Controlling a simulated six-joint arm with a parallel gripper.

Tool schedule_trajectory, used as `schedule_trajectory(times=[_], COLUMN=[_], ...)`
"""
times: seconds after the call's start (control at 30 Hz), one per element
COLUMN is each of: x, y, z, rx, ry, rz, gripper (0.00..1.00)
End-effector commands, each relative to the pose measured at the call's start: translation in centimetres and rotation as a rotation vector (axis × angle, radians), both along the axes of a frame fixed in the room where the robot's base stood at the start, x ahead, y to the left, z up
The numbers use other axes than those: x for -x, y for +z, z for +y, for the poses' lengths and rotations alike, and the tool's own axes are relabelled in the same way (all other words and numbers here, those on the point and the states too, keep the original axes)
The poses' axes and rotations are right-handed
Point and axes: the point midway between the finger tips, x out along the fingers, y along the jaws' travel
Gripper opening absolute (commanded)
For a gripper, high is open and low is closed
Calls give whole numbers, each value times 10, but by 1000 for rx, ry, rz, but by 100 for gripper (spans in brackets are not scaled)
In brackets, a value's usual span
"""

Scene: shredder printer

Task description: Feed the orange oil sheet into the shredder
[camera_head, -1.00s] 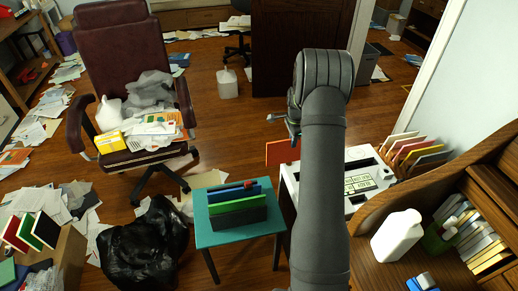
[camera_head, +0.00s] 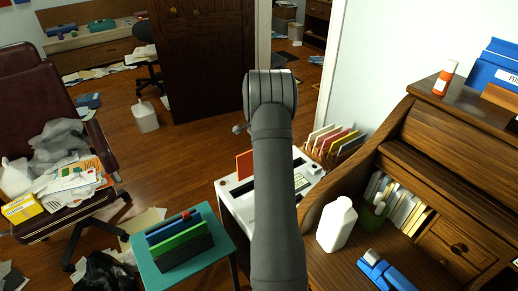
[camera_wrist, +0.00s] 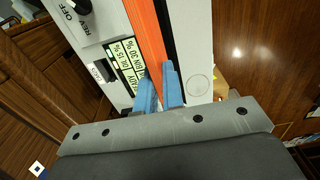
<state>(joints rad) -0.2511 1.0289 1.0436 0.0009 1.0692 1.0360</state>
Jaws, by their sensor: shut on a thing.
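The orange oil sheet (camera_head: 245,165) stands upright over the white shredder (camera_head: 235,201) in the head view. In the wrist view the sheet (camera_wrist: 146,35) is a narrow orange strip, seen nearly edge-on. My gripper (camera_wrist: 160,88) has blue fingers shut on its near end. A dark slot (camera_wrist: 169,30) runs alongside the sheet on the shredder top, next to labels and a black knob (camera_wrist: 79,6). I cannot tell whether the sheet's lower edge is inside the slot. In the head view my arm hides the gripper and part of the shredder.
A teal table (camera_head: 218,258) with upright green and blue folders (camera_head: 182,243) stands left of the shredder. A rack of coloured files (camera_head: 336,141) is behind it. A wooden desk (camera_head: 440,220) with a white bottle (camera_head: 337,224) is close on the right.

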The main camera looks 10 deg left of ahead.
Motion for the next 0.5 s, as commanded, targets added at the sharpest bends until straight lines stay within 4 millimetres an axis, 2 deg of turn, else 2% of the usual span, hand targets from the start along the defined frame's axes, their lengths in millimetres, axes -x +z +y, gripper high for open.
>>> schedule_trajectory(times=[0.5], x=[0], y=[-43], z=[0], rx=[0], ry=[0], rz=[1], gripper=[0])
